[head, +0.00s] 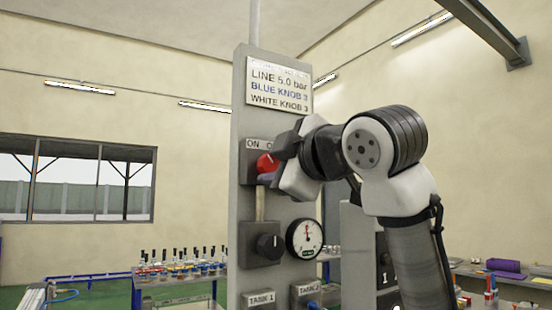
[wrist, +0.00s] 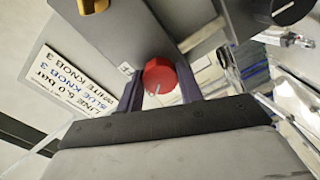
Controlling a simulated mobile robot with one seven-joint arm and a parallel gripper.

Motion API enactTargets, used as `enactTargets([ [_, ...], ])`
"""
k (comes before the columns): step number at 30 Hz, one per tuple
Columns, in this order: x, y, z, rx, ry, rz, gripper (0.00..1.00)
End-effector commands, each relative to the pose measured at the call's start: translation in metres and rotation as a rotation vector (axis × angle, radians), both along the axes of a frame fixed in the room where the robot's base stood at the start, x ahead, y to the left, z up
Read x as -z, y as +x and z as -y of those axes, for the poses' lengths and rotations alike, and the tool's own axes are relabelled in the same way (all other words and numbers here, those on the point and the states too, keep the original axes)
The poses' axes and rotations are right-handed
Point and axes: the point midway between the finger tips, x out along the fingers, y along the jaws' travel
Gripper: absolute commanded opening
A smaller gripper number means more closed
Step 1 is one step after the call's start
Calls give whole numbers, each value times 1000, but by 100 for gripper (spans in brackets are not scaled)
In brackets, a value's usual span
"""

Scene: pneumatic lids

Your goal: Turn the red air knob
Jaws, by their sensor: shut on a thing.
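The red air knob (head: 265,164) sits on a grey box under an ON label on the upright grey panel (head: 240,120). My gripper (head: 277,169) reaches it from the right, and part of the knob is hidden behind the gripper in the head view. In the wrist view the red knob (wrist: 160,76) lies between the two dark fingers of my gripper (wrist: 159,90), which are shut on it.
Below the red knob are a black knob (head: 269,246) and a round gauge (head: 304,238). A sign (head: 279,84) reading LINE 5.0 bar is above. A table with several bottles (head: 180,270) stands behind at left. A yellow knob (wrist: 92,5) shows in the wrist view.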

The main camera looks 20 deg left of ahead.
Motion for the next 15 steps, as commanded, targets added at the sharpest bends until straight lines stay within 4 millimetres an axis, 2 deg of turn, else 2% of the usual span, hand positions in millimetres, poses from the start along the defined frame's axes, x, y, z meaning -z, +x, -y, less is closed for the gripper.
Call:
enactTargets([
  [15, 0, 0, 0, -1, -77, 98, 14],
])
